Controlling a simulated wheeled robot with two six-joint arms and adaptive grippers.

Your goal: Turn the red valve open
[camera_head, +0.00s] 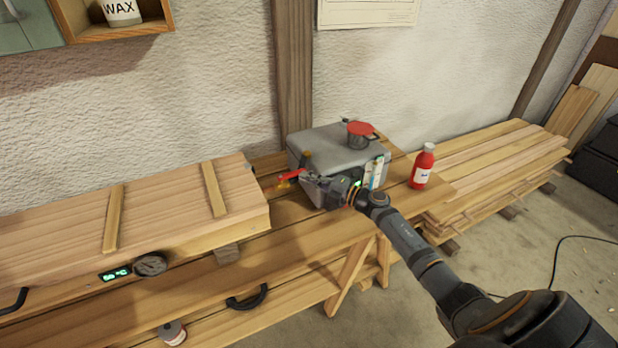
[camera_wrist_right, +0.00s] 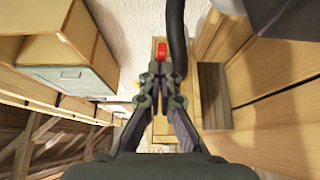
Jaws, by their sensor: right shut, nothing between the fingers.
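The red valve handle (camera_head: 291,175) sticks out to the left of the grey box on the bench, with a small brassy part under it. In the right wrist view a red end (camera_wrist_right: 162,50), likely the same handle, shows just beyond my fingertips. My right gripper (camera_head: 310,177) reaches in front of the grey box with its tips close to the handle. Its fingers (camera_wrist_right: 160,72) are together and hold nothing. I cannot tell whether they touch the handle. The valve's body is mostly hidden. My left gripper is not in view.
The grey box (camera_head: 327,140) carries a red-topped pot (camera_head: 360,134). A red bottle (camera_head: 423,167) stands to its right. A long wooden box (camera_head: 160,205) with a dial (camera_head: 150,264) lies at left. A dark hose (camera_wrist_right: 177,60) runs beside my fingers in the wrist view.

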